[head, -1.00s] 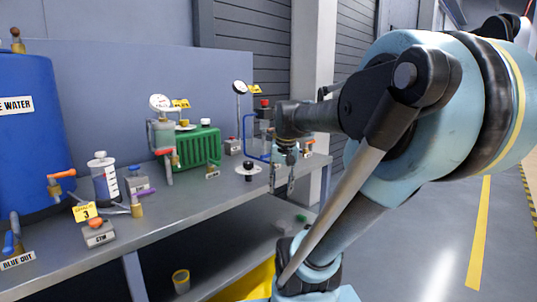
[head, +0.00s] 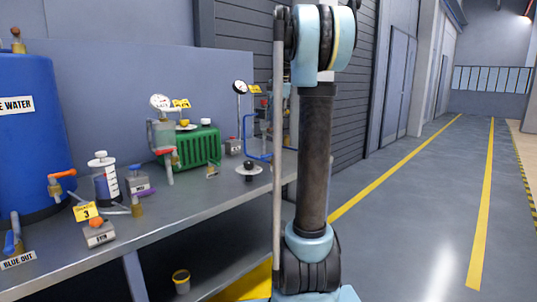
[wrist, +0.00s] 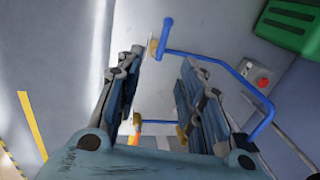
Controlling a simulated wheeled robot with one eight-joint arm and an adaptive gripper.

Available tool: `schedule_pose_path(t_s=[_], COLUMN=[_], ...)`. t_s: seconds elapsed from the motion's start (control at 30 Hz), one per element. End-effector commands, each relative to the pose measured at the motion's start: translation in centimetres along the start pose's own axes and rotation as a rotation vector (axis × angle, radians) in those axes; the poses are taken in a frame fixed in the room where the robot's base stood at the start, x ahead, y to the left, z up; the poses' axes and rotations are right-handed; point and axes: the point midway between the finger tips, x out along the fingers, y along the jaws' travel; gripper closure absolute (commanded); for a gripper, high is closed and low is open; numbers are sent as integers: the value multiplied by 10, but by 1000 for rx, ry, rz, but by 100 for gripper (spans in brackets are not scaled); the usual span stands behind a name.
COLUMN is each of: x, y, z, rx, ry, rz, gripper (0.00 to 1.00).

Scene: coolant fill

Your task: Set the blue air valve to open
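In the wrist view, a blue lever handle (wrist: 166,36) with a brass body beside it stands beyond my fingertips; it looks like the blue air valve. A blue pipe (wrist: 225,70) runs from near it to the right and bends down. My gripper (wrist: 161,58) is open, with the two fingers well apart and nothing held between them. The handle appears just beyond the gap, apart from both fingers. A second blue bar (wrist: 152,121) with brass at its end shows lower between the fingers. In the head view, my arm hides most of this area; part of the blue pipe (head: 247,140) shows.
A grey box with a red button (wrist: 262,82) and a green ribbed unit (wrist: 290,20) are at the right of the wrist view. In the head view, the bench (head: 150,225) holds the green unit, a gauge (head: 240,87), a blue drum (head: 25,130) and several valves. Open floor lies right.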

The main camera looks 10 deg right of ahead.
Motion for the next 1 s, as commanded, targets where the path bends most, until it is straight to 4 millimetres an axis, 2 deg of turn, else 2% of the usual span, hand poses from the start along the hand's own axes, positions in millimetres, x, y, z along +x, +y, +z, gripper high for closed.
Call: schedule_pose_path(t_s=[0.17, 0.33, 1.0], x=[0, 14, 130], y=[-9, -10, -10], z=[-10, -10, -9], rx=[28, 30, 28], ry=[-4, -4, -3], rz=[-2, -2, -2], gripper=[64, 64, 64])
